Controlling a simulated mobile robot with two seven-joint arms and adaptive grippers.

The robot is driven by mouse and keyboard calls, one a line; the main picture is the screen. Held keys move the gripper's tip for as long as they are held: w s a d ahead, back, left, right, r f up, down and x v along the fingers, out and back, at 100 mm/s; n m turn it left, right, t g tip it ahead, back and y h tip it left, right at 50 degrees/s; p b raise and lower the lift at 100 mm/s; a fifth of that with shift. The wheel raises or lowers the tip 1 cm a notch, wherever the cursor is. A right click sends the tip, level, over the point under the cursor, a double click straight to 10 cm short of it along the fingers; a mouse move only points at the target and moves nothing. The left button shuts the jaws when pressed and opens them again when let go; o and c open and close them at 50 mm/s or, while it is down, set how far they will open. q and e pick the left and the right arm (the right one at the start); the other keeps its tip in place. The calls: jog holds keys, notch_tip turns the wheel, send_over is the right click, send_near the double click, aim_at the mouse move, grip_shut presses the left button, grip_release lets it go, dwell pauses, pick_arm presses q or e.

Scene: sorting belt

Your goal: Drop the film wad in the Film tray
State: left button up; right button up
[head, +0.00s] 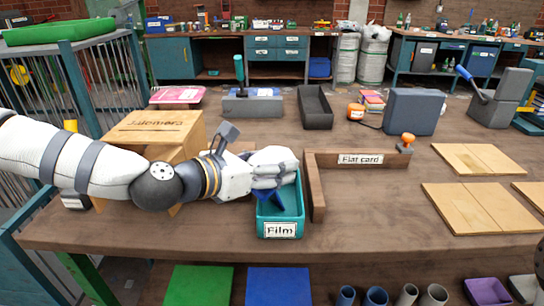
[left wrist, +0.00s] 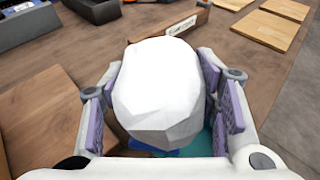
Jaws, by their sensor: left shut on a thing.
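The film wad (head: 273,156) is a white, faceted lump. It fills the middle of the left wrist view (left wrist: 160,88), between the purple-padded fingers. My left gripper (head: 278,172) is shut on it and holds it over the back part of the Film tray. The Film tray (head: 280,230) is a teal, open box with a white "Film" label on its front. A blue piece (head: 270,197) shows in the tray's opening, below the gripper. The gripper and wad hide the tray's back end. My right gripper is not in view.
A brown "Flat card" divider (head: 360,159) stands just right of the tray. A wooden box (head: 155,127) is behind my left arm. A dark empty tray (head: 315,107) and a grey-blue block (head: 413,111) stand farther back. Wooden boards (head: 475,206) lie at right.

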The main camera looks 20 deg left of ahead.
pick_arm(q)
jog(key=shift+r, duration=0.15)
jog(key=o, duration=0.8)
jog(key=shift+o, duration=0.2)
jog(key=v, duration=0.7)
jog(key=shift+s, duration=0.2)
jog(key=shift+a, duration=0.1)
